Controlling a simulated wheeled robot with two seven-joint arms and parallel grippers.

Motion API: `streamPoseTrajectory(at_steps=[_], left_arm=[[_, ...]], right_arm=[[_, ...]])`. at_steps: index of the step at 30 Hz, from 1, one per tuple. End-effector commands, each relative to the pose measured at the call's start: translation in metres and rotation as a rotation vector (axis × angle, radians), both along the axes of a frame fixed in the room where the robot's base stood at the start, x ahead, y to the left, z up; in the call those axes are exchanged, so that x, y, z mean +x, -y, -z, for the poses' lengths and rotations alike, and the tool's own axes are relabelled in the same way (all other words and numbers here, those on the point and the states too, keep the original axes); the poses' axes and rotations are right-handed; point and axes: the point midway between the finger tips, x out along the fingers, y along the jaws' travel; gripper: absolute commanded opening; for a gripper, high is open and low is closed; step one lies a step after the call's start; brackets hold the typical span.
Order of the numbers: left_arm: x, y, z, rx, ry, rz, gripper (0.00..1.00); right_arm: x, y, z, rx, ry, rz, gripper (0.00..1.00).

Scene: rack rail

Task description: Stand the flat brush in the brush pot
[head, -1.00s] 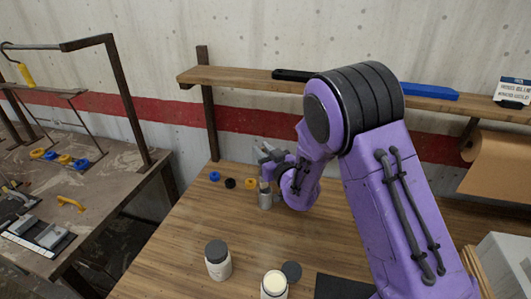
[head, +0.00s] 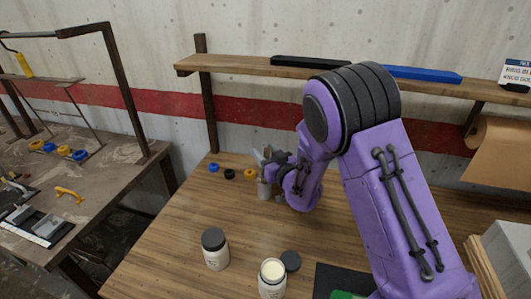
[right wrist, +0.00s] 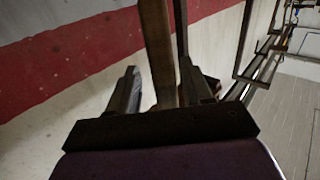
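In the right wrist view, the right gripper's fingers (right wrist: 158,88) stand apart. A brown wooden strip (right wrist: 156,45) shows between them, with a gap on its left side. I cannot tell for certain whether this strip is the flat brush's handle. No bristles show in either view. My left gripper is out of view.
A white jar with a dark lid (head: 215,249) and an open jar (head: 272,279) stand at the table's front, beside a loose dark lid (head: 290,261). A shelf (head: 240,65) runs along the wall behind.

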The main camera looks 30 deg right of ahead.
Motion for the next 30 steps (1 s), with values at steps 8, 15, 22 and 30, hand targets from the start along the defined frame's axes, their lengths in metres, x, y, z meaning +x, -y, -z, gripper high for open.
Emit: streamPoseTrajectory(at_steps=[8,15,22,30], left_arm=[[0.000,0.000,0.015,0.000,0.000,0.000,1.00],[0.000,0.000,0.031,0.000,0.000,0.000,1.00],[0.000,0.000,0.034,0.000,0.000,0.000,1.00],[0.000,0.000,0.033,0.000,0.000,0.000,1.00]], right_arm=[[-0.031,-0.002,0.003,0.000,0.001,0.001,0.50],[-0.085,-0.004,0.003,0.001,-0.002,0.002,0.50],[-0.103,-0.005,0.002,0.002,-0.004,0.001,0.50],[-0.103,-0.005,0.001,0.002,-0.004,0.001,0.50]])
